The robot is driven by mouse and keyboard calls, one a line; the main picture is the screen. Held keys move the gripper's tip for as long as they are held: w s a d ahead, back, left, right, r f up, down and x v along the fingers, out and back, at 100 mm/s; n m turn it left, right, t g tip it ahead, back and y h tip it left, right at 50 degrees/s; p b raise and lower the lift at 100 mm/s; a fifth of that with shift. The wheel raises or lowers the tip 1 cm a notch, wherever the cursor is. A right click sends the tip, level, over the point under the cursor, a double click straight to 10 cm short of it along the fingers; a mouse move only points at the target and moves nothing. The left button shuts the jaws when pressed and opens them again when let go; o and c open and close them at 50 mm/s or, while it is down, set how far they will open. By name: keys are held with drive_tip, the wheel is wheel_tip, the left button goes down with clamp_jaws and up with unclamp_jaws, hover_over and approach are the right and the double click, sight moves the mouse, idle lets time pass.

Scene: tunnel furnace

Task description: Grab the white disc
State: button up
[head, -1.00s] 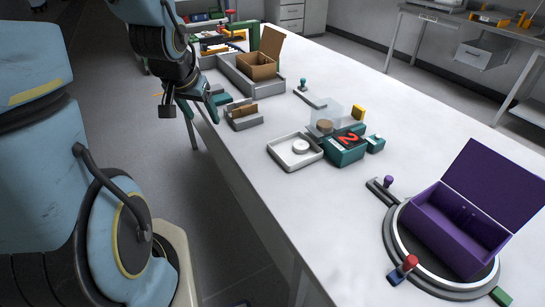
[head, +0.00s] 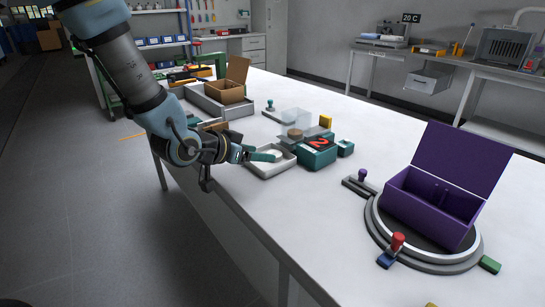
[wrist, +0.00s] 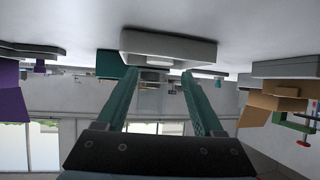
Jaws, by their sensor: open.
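The white disc (head: 274,153) lies in a shallow light-grey tray (head: 265,174) near the table's front edge, partly hidden by my gripper in the head view. My gripper (head: 268,157) has its teal fingers reaching over the tray's left side, close to the disc. In the wrist view, which looks upside down, the tray (wrist: 170,42) lies ahead of the two spread fingers (wrist: 161,75). A pale strip at the tray's rim there may be the disc. The gripper is open, with nothing seen held between the fingers.
A teal box with a red 2 (head: 317,152) stands right beside the tray, with a clear box (head: 295,118) behind. A cardboard box (head: 228,92) is farther back. A purple open box (head: 430,205) stands on a round base at right.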

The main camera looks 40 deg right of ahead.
drive_tip(key=shift+p+x, duration=0.65)
drive_tip(key=shift+x, duration=1.95)
drive_tip(key=shift+r, duration=0.15)
clamp_jaws()
